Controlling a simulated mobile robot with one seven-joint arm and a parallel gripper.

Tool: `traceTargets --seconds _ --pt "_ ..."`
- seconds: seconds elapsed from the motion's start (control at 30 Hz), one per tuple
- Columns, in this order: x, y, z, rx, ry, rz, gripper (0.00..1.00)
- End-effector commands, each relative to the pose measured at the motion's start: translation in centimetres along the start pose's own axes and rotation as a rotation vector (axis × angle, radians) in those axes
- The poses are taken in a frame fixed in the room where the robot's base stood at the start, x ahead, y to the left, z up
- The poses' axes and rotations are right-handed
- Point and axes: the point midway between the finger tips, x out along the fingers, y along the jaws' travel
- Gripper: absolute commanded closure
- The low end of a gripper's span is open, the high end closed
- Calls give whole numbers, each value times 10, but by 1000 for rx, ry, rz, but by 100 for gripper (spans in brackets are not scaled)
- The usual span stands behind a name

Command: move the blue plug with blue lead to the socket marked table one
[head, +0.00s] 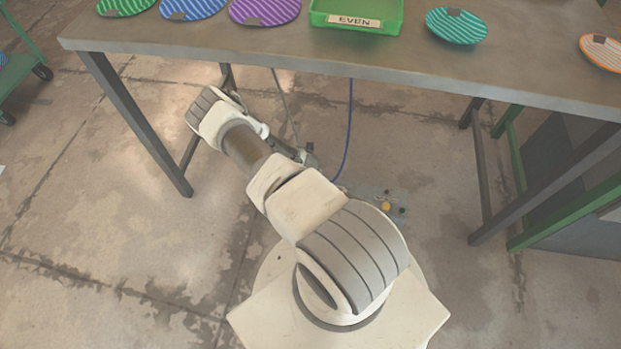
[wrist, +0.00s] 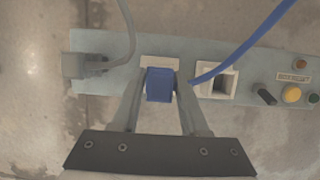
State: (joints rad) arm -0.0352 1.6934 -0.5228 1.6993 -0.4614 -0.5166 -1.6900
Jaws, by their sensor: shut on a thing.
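My gripper (wrist: 160,98) is shut on the blue plug (wrist: 159,85), with a finger on each side of it. The plug is over the middle of the socket panel (wrist: 108,45), in front of a pale socket frame (wrist: 160,61); I cannot tell whether it is seated. The blue lead (wrist: 245,45) runs up to the right, and in the head view the blue lead (head: 349,125) hangs from the table edge. An open, empty socket (wrist: 221,82) with a white frame is just to the right. I can read no table-one marking. In the head view my arm hides most of the panel.
A grey plug (wrist: 76,65) with a grey lead (wrist: 130,30) sits at the panel's left end. A black switch (wrist: 265,95), yellow button (wrist: 291,93) and small label (wrist: 293,77) are at the right. The table (head: 310,62) with striped plates and a green tray (head: 355,14) stands above.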

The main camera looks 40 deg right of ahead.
Motion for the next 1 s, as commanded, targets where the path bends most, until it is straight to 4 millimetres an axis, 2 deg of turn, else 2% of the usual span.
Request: traceTargets --seconds 0.23,0.27,0.43,0.77,0.87,1.0 --pt "6 0 -2 0 0 0 100" --pt "5 0 -2 0 0 0 51" --pt "5 0 -2 0 0 0 21" --pt "2 0 -2 -1 0 0 21" --pt "-8 0 -1 -2 0 -1 21" --pt "-36 1 0 -3 0 0 21"
